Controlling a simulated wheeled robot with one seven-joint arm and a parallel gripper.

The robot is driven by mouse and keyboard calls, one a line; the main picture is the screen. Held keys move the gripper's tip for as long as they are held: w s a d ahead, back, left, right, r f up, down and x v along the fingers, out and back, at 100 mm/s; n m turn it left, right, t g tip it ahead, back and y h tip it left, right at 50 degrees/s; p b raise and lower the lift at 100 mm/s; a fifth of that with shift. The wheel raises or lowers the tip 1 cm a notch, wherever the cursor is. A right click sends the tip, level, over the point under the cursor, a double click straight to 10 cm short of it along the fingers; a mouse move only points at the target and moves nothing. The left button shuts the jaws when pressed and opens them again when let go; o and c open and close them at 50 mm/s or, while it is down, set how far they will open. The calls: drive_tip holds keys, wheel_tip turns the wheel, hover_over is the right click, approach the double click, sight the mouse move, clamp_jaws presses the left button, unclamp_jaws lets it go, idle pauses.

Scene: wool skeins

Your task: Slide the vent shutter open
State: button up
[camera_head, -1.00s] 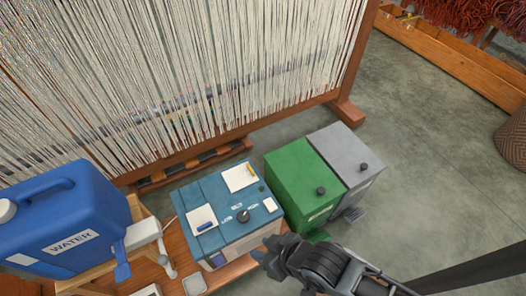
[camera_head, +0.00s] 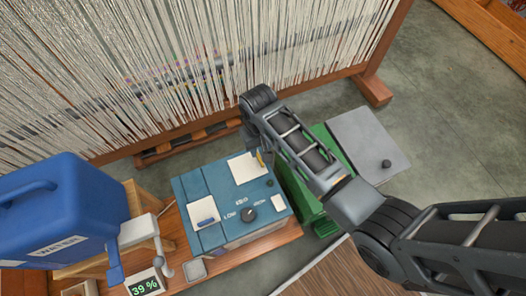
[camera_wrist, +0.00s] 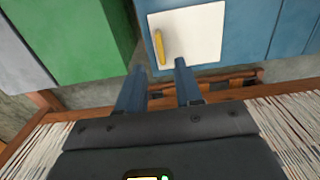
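The blue box (camera_head: 225,232) has two white plates on its top. The rear white plate (camera_head: 246,168) carries a yellow tab (camera_head: 261,159); the front-left white plate (camera_head: 204,212) carries a blue tab (camera_head: 206,222). I cannot tell for certain which plate is the vent shutter. In the wrist view, my gripper (camera_wrist: 159,67) is open and empty, its two fingers apart. The yellow tab (camera_wrist: 159,46) on its white plate (camera_wrist: 188,36) lies just beyond the fingertips, between their lines. No contact shows. In the head view my arm hides the gripper.
A dial (camera_head: 249,214) sits on the box top. A blue water container (camera_head: 60,215) and a display reading 39 % (camera_head: 144,284) are at left. A green bin (camera_head: 296,197) and a grey bin (camera_head: 368,145) stand at right. The loom (camera_head: 200,60) stands close behind the box.

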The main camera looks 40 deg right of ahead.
sight(260, 158)
wheel_tip(260, 158, down, 7)
drive_tip(key=shift+r+b, duration=0.1)
drive_tip(key=shift+b, duration=0.55)
drive_tip(key=shift+c, duration=0.2)
clamp_jaws()
idle(0.7)
